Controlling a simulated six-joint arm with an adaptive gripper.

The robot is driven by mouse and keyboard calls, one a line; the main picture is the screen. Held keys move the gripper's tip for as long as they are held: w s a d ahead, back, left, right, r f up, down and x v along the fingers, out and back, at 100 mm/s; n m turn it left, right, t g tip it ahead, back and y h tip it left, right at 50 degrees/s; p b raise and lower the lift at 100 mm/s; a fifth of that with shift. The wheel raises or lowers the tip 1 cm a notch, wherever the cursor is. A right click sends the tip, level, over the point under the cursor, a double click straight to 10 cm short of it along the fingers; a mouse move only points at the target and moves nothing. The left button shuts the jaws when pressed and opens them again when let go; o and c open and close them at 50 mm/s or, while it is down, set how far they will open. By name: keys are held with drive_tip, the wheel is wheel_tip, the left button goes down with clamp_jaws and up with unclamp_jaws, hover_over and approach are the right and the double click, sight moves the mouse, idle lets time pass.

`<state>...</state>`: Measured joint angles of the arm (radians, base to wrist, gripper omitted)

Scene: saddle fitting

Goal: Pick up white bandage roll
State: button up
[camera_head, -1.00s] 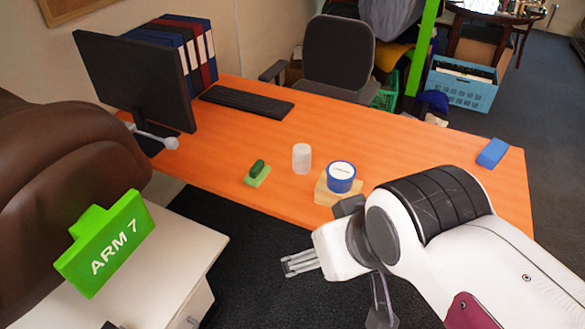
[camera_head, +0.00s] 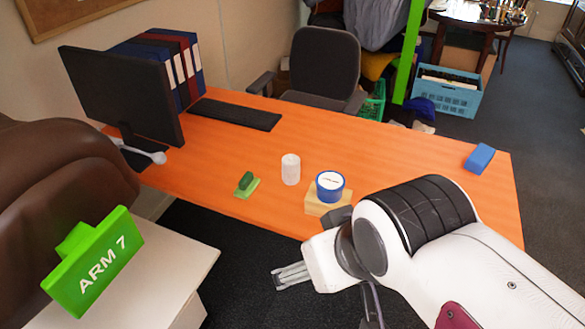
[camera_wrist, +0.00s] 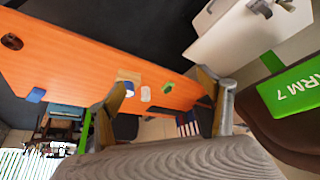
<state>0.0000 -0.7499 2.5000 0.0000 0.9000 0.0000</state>
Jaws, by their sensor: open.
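My gripper (camera_head: 290,275) hangs low in front of the desk, below and apart from the roll. In the wrist view my gripper (camera_wrist: 165,95) has its two fingers spread wide with nothing between them.
Right of the roll, a blue round tin (camera_head: 330,186) sits on a wooden block (camera_head: 318,207). A green object on a green pad (camera_head: 247,186) lies to its left. A blue block (camera_head: 480,158) is at the far right. A monitor (camera_head: 125,95) and keyboard (camera_head: 235,114) stand behind.

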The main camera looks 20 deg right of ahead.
idle(0.3)
drive_tip(key=c, duration=0.5)
